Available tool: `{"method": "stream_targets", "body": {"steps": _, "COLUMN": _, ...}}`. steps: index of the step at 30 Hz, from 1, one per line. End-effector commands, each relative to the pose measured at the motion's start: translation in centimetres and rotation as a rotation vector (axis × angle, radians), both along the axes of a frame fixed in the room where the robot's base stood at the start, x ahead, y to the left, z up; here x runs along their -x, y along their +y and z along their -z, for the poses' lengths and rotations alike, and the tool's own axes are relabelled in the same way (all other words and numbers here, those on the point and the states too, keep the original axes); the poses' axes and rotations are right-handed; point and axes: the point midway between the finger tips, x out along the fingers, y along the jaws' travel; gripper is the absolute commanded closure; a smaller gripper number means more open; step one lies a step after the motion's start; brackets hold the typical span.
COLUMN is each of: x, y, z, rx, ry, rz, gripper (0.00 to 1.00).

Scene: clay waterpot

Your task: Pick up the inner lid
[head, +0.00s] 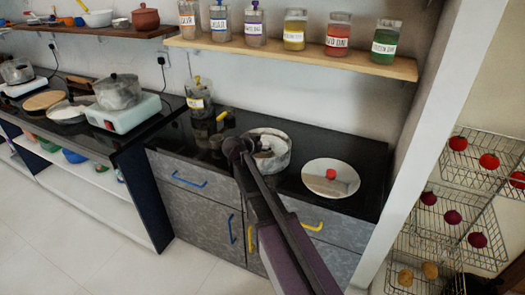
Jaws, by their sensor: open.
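A round lid (317,185) with a red knob lies on the black counter to the right of my arm. A pale grey, round pot (282,158) stands on the counter left of it; its inside is partly hidden by my gripper. My gripper (264,151) is open at the pot's left side, over or near its rim. At this size I cannot tell whether it touches the pot or anything inside. I cannot tell for sure which piece is the inner lid. A small brown clay pot (145,20) stands on the far upper-left shelf.
A wooden shelf (290,54) above holds several labelled jars. A white wall edge (420,120) and wire racks (455,190) are on the right. The counter (335,137) behind the lid is clear.

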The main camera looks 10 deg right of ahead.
Motion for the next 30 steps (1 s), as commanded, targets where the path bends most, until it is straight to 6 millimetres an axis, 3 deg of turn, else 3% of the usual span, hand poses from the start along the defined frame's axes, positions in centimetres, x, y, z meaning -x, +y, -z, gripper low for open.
{"method": "stream_targets", "body": {"steps": 17, "x": -0.11, "y": -0.2, "z": 0.05, "rx": 0.0, "ry": 0.0, "rz": 0.001, "gripper": 0.08}}
{"method": "stream_targets", "body": {"steps": 20, "x": -0.11, "y": -0.2, "z": 0.05, "rx": 0.0, "ry": 0.0, "rz": 0.001, "gripper": 0.32}}
{"method": "stream_targets", "body": {"steps": 27, "x": -0.1, "y": -0.21, "z": 0.06, "rx": 0.0, "ry": 0.0, "rz": 0.001, "gripper": 1.0}}
{"method": "stream_targets", "body": {"steps": 30, "x": -0.11, "y": -0.22, "z": 0.07, "rx": 0.0, "ry": 0.0, "rz": 0.001, "gripper": 1.0}}
